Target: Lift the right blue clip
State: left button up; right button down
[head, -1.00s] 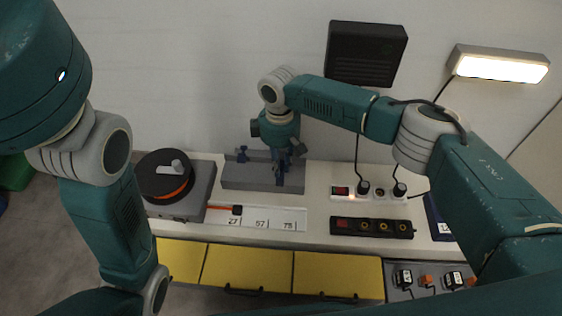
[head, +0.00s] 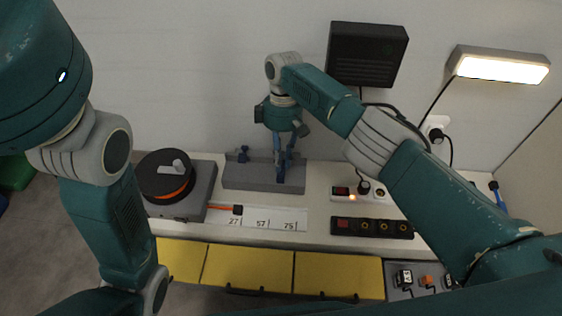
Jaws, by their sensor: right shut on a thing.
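The grey block (head: 240,177) stands at the back of the white table. The left blue clip (head: 243,156) sits upright on its left part. My right gripper (head: 283,155) points down over the right part of the block, shut on the right blue clip (head: 280,174). The fingers hide much of this clip, and I cannot tell whether it is clear of the block. My left arm comes down at the left, and its gripper is out of view.
A black and orange turntable (head: 170,178) stands left of the block. A numbered rail (head: 265,218) lies in front. White (head: 345,193) and black (head: 370,228) power strips are to the right. Yellow drawers (head: 245,267) run along the front.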

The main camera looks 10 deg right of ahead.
jog(key=shift+s+f, duration=0.1)
jog(key=c, duration=1.7)
grip_release()
jog(key=shift+o, duration=0.2)
jog(key=v, duration=0.7)
jog(key=shift+r, duration=0.25)
